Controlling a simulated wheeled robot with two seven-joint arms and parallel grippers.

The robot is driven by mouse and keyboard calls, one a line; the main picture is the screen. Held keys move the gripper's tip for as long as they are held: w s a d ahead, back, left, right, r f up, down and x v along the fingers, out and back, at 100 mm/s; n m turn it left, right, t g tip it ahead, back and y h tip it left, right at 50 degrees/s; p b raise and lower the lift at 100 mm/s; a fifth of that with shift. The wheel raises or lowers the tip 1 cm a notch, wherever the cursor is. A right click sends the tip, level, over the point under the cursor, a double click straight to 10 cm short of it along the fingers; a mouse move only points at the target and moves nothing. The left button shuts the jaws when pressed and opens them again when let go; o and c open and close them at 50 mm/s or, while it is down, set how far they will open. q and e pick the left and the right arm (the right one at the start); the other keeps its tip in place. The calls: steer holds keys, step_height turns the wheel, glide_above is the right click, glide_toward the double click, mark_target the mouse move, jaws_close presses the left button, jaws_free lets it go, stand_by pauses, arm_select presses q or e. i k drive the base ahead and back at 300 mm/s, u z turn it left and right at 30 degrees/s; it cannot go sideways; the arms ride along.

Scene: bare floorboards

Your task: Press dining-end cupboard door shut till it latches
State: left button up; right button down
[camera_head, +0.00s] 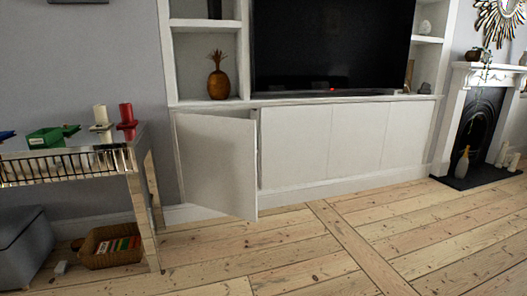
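A white cupboard door (217,162) stands partly open at the left end of a low white built-in cupboard (295,147). It hangs from its left edge, and its free right edge swings out over the floor. A narrow dark gap shows at the top between this edge and the cupboard front. The other door panels to the right look flush and shut. Neither of my grippers shows in the head view, and nothing touches the door.
A mirrored side table (139,182) stands left of the door, holding candles and a green box (45,138). A basket (108,247) and grey stool (22,244) sit below. A television (330,45) stands above the cupboard. The floorboards (300,250) in front are clear.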

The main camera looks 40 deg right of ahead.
mark_target(218, 162)
steer(key=z, duration=0.4)
steer(key=i, duration=0.4)
steer(key=z, duration=0.7)
steer(key=i, duration=1.6)
steer(key=u, duration=0.9)
